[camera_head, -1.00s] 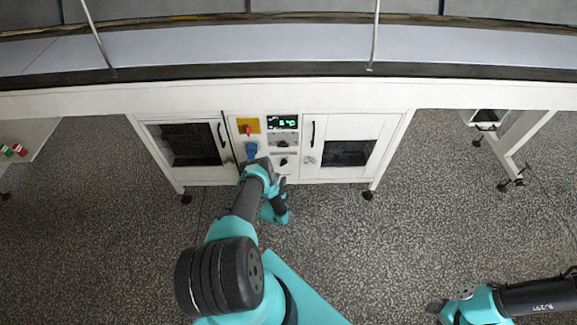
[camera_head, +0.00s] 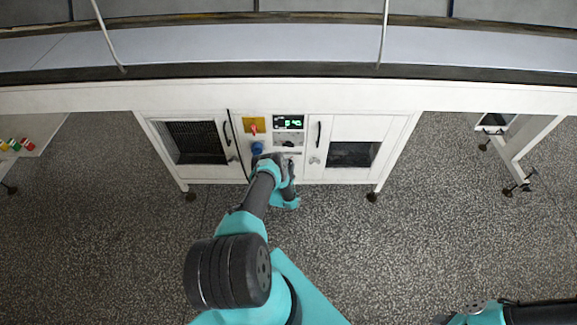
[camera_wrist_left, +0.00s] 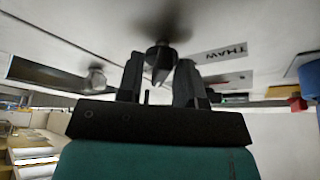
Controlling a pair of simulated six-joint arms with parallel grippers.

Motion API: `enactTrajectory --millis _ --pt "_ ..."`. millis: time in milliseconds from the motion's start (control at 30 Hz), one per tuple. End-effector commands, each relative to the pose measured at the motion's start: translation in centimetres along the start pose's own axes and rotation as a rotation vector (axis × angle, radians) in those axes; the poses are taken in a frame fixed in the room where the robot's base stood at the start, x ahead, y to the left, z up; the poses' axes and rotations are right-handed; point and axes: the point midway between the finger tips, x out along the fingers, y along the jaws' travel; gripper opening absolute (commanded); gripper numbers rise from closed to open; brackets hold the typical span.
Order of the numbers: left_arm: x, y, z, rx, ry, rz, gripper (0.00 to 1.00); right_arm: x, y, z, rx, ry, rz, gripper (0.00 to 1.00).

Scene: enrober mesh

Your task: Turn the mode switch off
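A black knob (camera_wrist_left: 160,58), apparently the mode switch, shows blurred in the left wrist view, on a pale panel beside a label reading THAW (camera_wrist_left: 225,52), seen upside down. My left gripper (camera_wrist_left: 160,72) is open, with one finger on each side of the knob and gaps visible; whether either finger touches it I cannot tell. In the head view my left gripper (camera_head: 275,160) is at the lower middle of the white cabinet's control panel and hides this knob. My right gripper (camera_head: 441,320) is at the bottom edge, mostly cut off.
Close by are a blue fitting (camera_head: 257,148), a red switch on a yellow plate (camera_head: 254,125), a lit green display (camera_head: 289,122) and another knob (camera_head: 289,142). Cabinet doors with black handles flank the panel. A button box (camera_head: 16,145) stands far left. The floor in front is clear.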

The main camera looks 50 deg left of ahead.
Motion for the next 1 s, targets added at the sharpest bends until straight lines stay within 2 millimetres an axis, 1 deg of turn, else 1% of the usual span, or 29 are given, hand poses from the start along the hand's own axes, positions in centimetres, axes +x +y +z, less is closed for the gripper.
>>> enactTrajectory --millis 33,133,167,367,567,767,1000 --pt "0.0 -0.02 0.0 0.0 0.0 -0.001 0.2 0.0 0.0 0.0 0.0 0.0 0.0 0.43" --pt "-0.01 -0.02 0.0 0.0 0.0 -0.001 0.11 0.0 0.0 0.0 0.0 0.0 0.0 0.43" --pt "-0.01 -0.03 0.0 0.0 0.0 -0.001 0.1 0.0 0.0 0.0 0.0 0.0 0.0 0.43" --pt "-0.02 -0.01 -0.01 -0.01 0.001 -0.006 0.1 0.0 0.0 0.0 0.0 0.0 0.0 0.43" --pt "-0.07 0.04 0.0 -0.061 0.0 -0.027 0.1 0.0 0.0 0.0 0.0 0.0 0.0 0.43" --pt "-0.07 0.06 0.0 -0.164 0.001 -0.07 0.1 0.0 0.0 0.0 0.0 0.0 0.0 0.43" --pt "-0.06 0.14 -0.05 -0.343 0.001 -0.144 0.1 0.0 0.0 0.0 0.0 0.0 0.0 0.43"
